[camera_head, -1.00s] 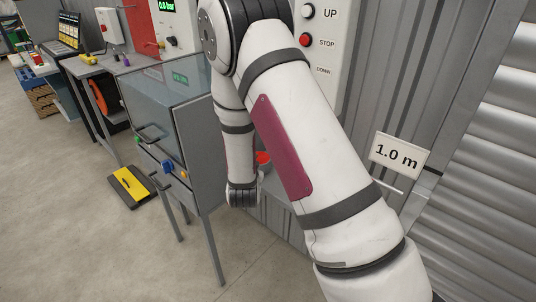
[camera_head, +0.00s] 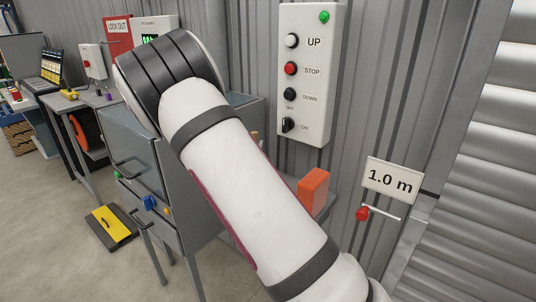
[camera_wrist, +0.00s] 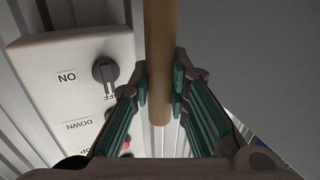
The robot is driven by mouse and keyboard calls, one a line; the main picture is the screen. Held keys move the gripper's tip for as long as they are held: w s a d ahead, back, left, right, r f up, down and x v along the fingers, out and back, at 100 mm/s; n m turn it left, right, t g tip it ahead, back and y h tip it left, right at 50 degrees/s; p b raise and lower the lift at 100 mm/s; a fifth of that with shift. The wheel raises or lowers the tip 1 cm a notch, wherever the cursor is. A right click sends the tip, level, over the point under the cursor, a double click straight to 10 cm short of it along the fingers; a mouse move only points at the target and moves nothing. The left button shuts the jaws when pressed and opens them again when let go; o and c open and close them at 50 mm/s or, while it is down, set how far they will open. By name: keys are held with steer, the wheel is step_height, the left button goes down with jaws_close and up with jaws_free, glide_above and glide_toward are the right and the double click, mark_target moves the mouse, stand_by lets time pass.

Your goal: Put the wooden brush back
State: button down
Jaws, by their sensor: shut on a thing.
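In the wrist view, my gripper (camera_wrist: 161,88) is shut on a round wooden handle (camera_wrist: 158,35), which I take to be the wooden brush. The handle runs from the top edge of the view down between the finger pads, and its end shows just past them. The brush's head is out of view. In the head view my raised arm hides the gripper and most of the space behind it. The place where the brush belongs cannot be made out.
The control panel (camera_head: 308,75) with UP, STOP and DOWN buttons is on the corrugated wall; its ON/OFF knob (camera_wrist: 105,72) is close left of the handle. An orange block (camera_head: 314,190) stands on a grey surface. A grey cabinet (camera_head: 130,150), a 1.0 m sign (camera_head: 390,180) and a yellow-black floor item (camera_head: 111,226) show.

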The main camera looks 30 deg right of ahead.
steer(key=s+d+x, duration=0.1)
steer(key=x, duration=0.9)
step_height(320, 180, down, 7)
steer(key=shift+d, duration=0.25)
steer(key=shift+f, duration=0.1)
steer(key=c, duration=1.5)
jaws_free()
steer(key=shift+w+f, duration=0.1)
steer(key=shift+c, duration=0.2)
